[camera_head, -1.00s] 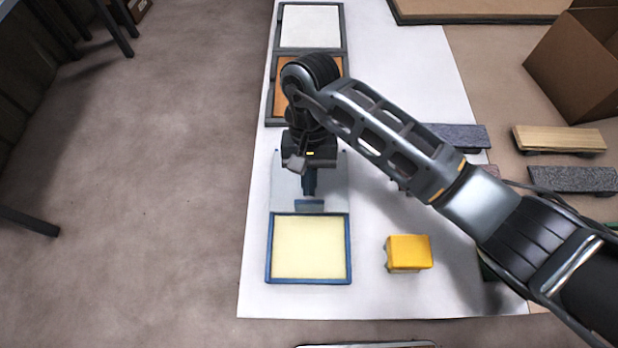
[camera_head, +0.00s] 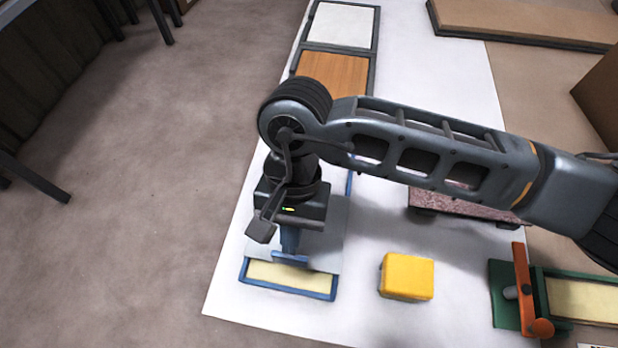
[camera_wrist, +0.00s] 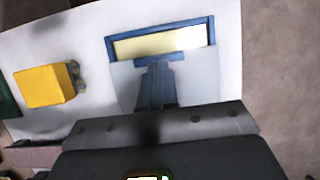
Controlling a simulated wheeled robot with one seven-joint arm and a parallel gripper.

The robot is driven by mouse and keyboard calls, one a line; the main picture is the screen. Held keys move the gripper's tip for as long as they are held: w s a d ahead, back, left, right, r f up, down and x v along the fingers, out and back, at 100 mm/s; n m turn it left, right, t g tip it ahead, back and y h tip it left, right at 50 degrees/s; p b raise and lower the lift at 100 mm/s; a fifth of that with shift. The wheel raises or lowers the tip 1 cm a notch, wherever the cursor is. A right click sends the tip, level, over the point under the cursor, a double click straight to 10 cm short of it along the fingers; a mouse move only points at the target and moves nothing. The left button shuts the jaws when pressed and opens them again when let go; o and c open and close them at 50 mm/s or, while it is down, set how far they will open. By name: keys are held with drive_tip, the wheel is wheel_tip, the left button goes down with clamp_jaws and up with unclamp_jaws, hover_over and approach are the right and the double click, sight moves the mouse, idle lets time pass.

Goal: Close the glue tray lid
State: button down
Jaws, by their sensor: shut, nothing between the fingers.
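The glue tray (camera_head: 288,291) has a blue frame and a cream inside, and lies on the white sheet. Its pale grey sliding lid (camera_head: 325,253) covers most of it, leaving a cream strip bare at the near end. The lid's blue handle bar (camera_head: 290,259) lies across its near edge. My gripper (camera_head: 290,247) is shut and empty, pointing down just behind the bar; contact is not clear. In the wrist view, the shut fingers (camera_wrist: 156,84) come up to the handle bar (camera_wrist: 160,58), with the tray frame (camera_wrist: 160,28) and bare strip beyond.
A yellow block (camera_head: 407,277) stands right of the tray. Farther right is a green tray (camera_head: 580,275) with an orange lever (camera_head: 524,288). An orange-brown panel (camera_head: 332,72) and a white panel (camera_head: 343,25) lie behind. Open floor (camera_head: 130,220) is at left.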

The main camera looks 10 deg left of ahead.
drive_tip(key=shift+s+f+b, duration=0.15)
drive_tip(key=shift+s+b, duration=0.45)
drive_tip(key=shift+s, duration=1.7)
drive_tip(key=shift+w+a+f, duration=0.1)
drive_tip(key=shift+w, duration=0.05)
